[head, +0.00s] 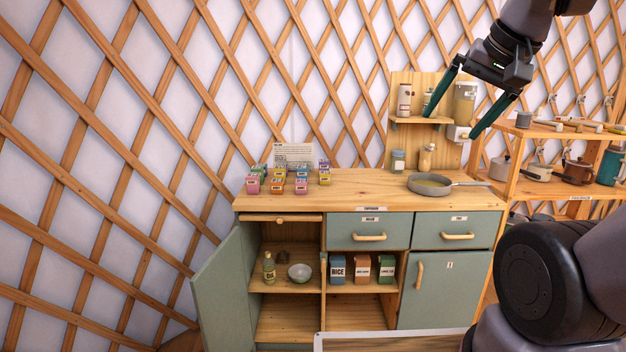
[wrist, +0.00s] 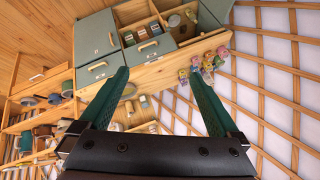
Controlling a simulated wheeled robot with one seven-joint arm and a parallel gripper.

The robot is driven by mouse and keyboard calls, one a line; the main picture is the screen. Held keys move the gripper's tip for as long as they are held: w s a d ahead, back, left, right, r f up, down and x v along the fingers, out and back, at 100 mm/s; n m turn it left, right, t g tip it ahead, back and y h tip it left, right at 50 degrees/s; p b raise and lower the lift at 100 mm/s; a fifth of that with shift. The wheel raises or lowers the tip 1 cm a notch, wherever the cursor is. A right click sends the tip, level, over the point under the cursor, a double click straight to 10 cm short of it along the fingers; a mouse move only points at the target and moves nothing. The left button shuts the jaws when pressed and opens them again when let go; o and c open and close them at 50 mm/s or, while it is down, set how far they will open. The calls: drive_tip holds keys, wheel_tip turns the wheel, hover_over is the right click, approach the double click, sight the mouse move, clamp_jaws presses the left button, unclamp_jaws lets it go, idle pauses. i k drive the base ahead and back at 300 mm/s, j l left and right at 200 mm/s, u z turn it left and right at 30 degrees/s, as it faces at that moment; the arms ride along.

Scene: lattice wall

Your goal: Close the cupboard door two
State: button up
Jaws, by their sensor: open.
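The grey-green cupboard has its left door (head: 224,292) swung open to the left; no number on it is legible. The open door also shows at the top of the wrist view (wrist: 214,10). The right door (head: 442,288), with a small label that seems to read 1, is shut. My gripper (head: 452,124) is open and empty, up in front of the back shelf board, well above and to the right of the open door. Its two green fingers show spread apart in the wrist view (wrist: 160,74).
The open compartment holds a bottle (head: 269,268) and a bowl (head: 299,272); packets (head: 338,269) stand in the middle bay. Small boxes (head: 278,183) and a pan (head: 440,185) are on the countertop (head: 350,197). The lattice wall (head: 120,150) stands close behind the door.

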sight(218, 288)
drive_tip(key=j, duration=0.5)
drive_tip(key=k+j+z, duration=0.15)
drive_tip(key=j, duration=0.85)
drive_tip(key=k+j+z, duration=0.1)
drive_tip(key=j, duration=0.4)
drive_tip(key=j+z, duration=0.1)
drive_tip(key=j, duration=0.35)
drive_tip(key=i+j+z, duration=0.15)
drive_tip(key=j, duration=1.25)
drive_tip(key=k, duration=0.05)
